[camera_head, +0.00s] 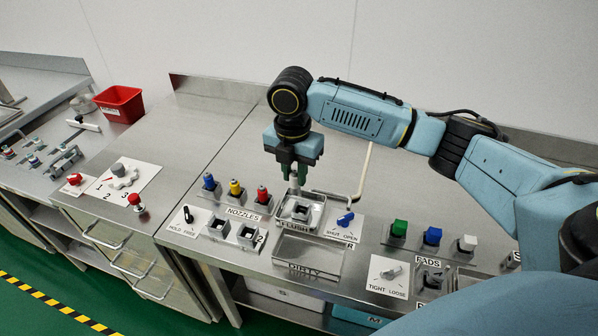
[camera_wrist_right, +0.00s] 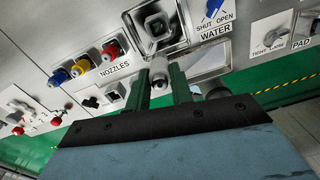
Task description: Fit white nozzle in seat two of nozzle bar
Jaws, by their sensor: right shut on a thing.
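My right gripper (camera_head: 297,178) is shut on the white nozzle (camera_wrist_right: 158,70), upright between its green fingers. In the head view the nozzle (camera_head: 294,188) is over or just behind the square flush fixture (camera_head: 283,214); I cannot tell the exact gap. The nozzle bar has two square seats at the front edge, left of the flush fixture. Seat two (camera_head: 247,234) is the right one, beside the label 2, and looks empty. The other seat (camera_head: 217,227) also looks empty. The black hold/free lever (camera_head: 187,213) is to their left. My left gripper is not in view.
Blue (camera_head: 209,183), yellow (camera_head: 235,189) and red (camera_head: 263,196) nozzles stand in the rack behind the seats. The blue water lever (camera_head: 345,219) and a bent pipe (camera_head: 365,170) are right of the flush fixture. A dirty tray (camera_head: 308,252) is in front.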

